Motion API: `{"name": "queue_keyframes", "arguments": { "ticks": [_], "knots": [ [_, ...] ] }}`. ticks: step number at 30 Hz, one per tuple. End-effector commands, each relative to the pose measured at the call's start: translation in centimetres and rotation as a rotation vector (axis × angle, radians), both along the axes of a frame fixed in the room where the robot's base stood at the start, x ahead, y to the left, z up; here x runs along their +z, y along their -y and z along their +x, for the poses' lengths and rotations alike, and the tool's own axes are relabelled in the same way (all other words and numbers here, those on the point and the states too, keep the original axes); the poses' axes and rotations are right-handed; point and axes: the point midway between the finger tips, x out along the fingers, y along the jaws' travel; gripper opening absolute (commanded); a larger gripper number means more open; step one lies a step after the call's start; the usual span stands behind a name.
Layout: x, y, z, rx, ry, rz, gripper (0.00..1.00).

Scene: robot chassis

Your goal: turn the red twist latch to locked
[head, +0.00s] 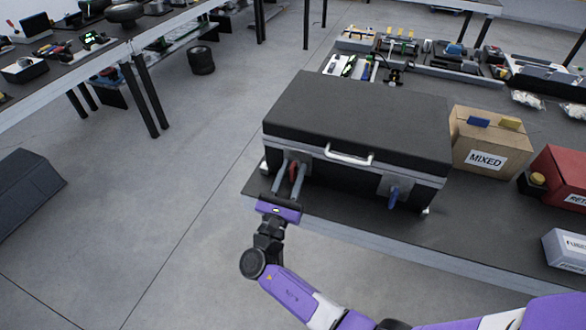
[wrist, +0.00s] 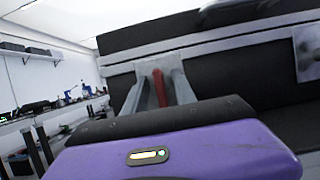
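A black case (head: 355,120) with a silver band and a front handle (head: 348,156) stands with its lid down on the dark table. The red twist latch (head: 294,171) is on the left of its front face. It also shows in the wrist view (wrist: 160,88), standing roughly upright against a metal plate. My gripper (head: 289,172) is at the latch, with one grey finger on each side of it. In the wrist view the fingers (wrist: 158,85) look apart, with gaps beside the red latch. Contact cannot be made out. A blue latch (head: 394,196) hangs on the right of the front face.
A cardboard box labelled MIXED (head: 480,145) stands right of the case, and a red bin (head: 560,178) is farther right. A grey-white bin (head: 566,250) is at the right edge. Trays of parts (head: 430,58) lie behind.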

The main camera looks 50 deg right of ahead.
Motion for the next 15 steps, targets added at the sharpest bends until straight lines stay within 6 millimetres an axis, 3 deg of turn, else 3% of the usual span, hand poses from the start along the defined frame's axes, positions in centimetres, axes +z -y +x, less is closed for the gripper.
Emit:
{"name": "queue_keyframes", "arguments": {
  "ticks": [10,15],
  "knots": [
    [0.11,0.35,0.15,0.002,-0.001,0.001,0.31],
    [0.10,0.33,0.14,0.002,-0.001,0.001,0.00]
  ]
}}
